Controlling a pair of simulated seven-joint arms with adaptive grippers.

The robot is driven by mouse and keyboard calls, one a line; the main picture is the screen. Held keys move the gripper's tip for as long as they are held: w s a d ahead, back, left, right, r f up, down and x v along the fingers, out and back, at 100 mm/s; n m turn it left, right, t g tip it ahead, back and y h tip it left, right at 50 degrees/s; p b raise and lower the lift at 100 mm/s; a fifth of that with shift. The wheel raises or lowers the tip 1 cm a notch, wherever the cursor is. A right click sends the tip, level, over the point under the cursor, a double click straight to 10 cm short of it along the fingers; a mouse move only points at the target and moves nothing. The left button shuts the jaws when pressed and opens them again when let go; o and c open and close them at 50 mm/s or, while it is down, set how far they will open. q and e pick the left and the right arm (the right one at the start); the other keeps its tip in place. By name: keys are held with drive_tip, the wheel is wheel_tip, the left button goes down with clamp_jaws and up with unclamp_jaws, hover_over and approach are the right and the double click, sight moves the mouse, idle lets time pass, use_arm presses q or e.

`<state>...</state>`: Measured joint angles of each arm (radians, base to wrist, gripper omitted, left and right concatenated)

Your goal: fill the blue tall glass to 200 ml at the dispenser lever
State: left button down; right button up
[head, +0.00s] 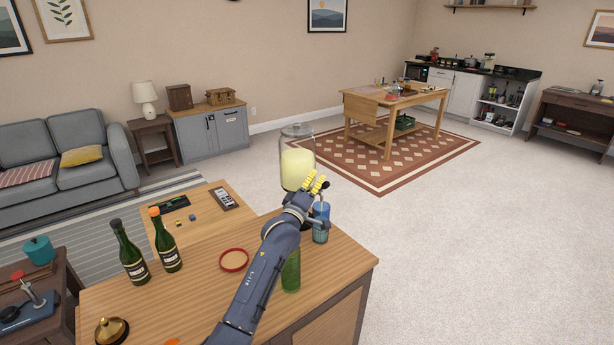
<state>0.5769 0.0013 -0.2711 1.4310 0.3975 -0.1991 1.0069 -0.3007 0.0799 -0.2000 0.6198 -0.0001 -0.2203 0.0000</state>
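A large clear dispenser jar (297,170) with pale yellow liquid stands at the far end of the wooden counter. My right gripper is not in view.
The counter's right edge is close to the glass; open floor lies beyond.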

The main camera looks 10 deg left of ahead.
use_arm(q)
drive_tip(key=shift+d, duration=0.1)
drive_tip(key=v, duration=1.2)
drive_tip(key=shift+f, duration=0.1)
idle(0.8)
